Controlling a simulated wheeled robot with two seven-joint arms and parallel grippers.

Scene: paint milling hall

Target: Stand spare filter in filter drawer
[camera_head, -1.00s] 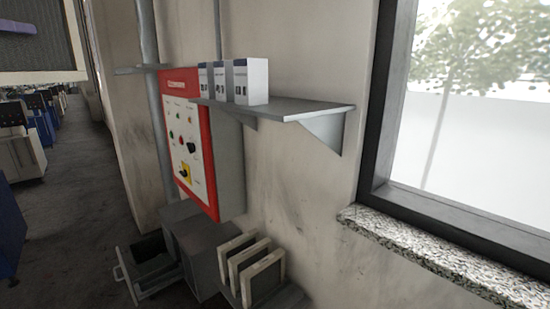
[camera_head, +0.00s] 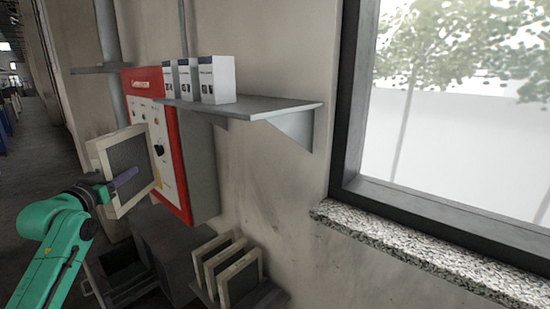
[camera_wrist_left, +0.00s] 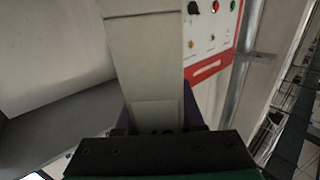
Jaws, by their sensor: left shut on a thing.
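The spare filter (camera_head: 133,160), a square panel with a pale frame and dark mesh, is held upright and slightly tilted in front of the red-edged control panel. My left gripper (camera_head: 122,181) is shut on its frame. In the left wrist view the filter's pale edge (camera_wrist_left: 150,60) rises from between the jaws of the left gripper (camera_wrist_left: 158,122). The filter drawer (camera_head: 93,278) is pulled open from a dark grey cabinet low on the left, below the held filter. Its interior is dark, and my arm is close to its left side. My right gripper is not in view.
The control panel (camera_head: 160,130) is on the wall just behind the filter. A wall shelf (camera_head: 260,107) with three white boxes (camera_head: 205,80) juts out to the right. Three similar filters (camera_head: 240,277) stand in a low rack beside the cabinet (camera_head: 170,255). A window sill (camera_head: 410,245) is at right.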

